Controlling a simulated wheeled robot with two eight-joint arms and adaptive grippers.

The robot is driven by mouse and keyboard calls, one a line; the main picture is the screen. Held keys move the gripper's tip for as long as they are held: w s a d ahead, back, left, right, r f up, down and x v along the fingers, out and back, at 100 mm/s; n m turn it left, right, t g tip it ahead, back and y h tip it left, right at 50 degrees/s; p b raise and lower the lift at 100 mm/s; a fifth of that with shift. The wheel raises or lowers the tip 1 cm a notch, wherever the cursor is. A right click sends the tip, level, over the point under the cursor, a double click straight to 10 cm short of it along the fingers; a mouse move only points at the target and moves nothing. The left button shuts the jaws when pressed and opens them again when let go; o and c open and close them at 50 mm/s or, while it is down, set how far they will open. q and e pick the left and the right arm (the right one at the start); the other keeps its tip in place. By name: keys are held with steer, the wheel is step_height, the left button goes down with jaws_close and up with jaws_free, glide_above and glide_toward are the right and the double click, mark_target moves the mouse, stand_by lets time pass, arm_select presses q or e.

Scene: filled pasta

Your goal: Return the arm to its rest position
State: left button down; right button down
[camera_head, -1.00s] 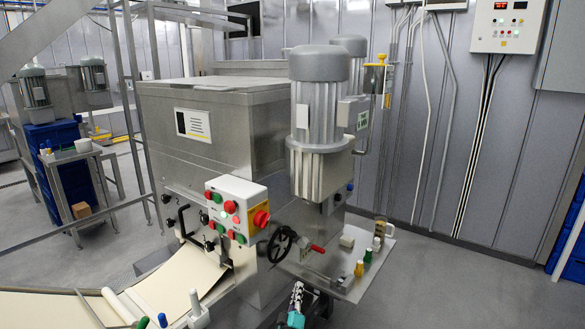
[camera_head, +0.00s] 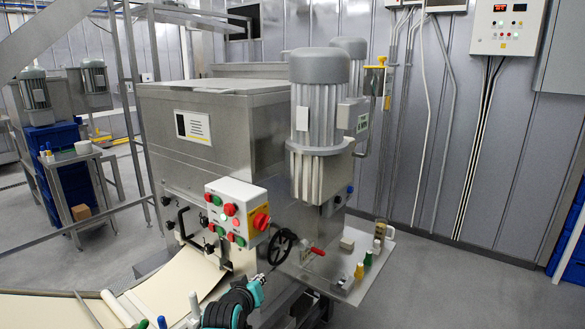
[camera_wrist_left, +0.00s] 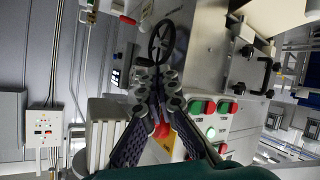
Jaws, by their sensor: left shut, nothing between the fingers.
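My left gripper (camera_head: 257,284), teal and black, shows at the bottom middle of the head view. It is in front of the machine, below the control box (camera_head: 237,213) and the black handwheel (camera_head: 283,247). In the left wrist view the two dark fingers of the left gripper (camera_wrist_left: 158,78) come together at their tips with nothing between them. The handwheel (camera_wrist_left: 163,41) shows beyond the fingertips, and the control box buttons (camera_wrist_left: 210,107) are to their right. I cannot tell the exact gap to the machine. My right gripper is in neither view.
The steel machine (camera_head: 205,95) with its grey motor (camera_head: 319,95) fills the middle. A small side shelf (camera_head: 345,286) holds several coloured-handled items. A pale dough sheet (camera_head: 185,282) lies on the conveyor at lower left. The grey floor (camera_head: 450,290) at right is clear.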

arm_select(q)
steer(key=s+a+f+m+g, duration=0.1)
steer(key=s+a+f+g, duration=0.1)
steer(key=s, duration=0.8)
steer(key=s+a+f+g+y, duration=0.1)
steer(key=s+a+f+g, duration=0.1)
steer(key=s, duration=0.8)
steer(key=s+a+f+m+g+y, duration=0.1)
steer(key=s+a+f, duration=0.2)
steer(key=s, duration=0.7)
steer(key=shift+s+a+m+g, duration=0.15)
steer(key=shift+a+m+g, duration=0.2)
steer(key=shift+a, duration=0.4)
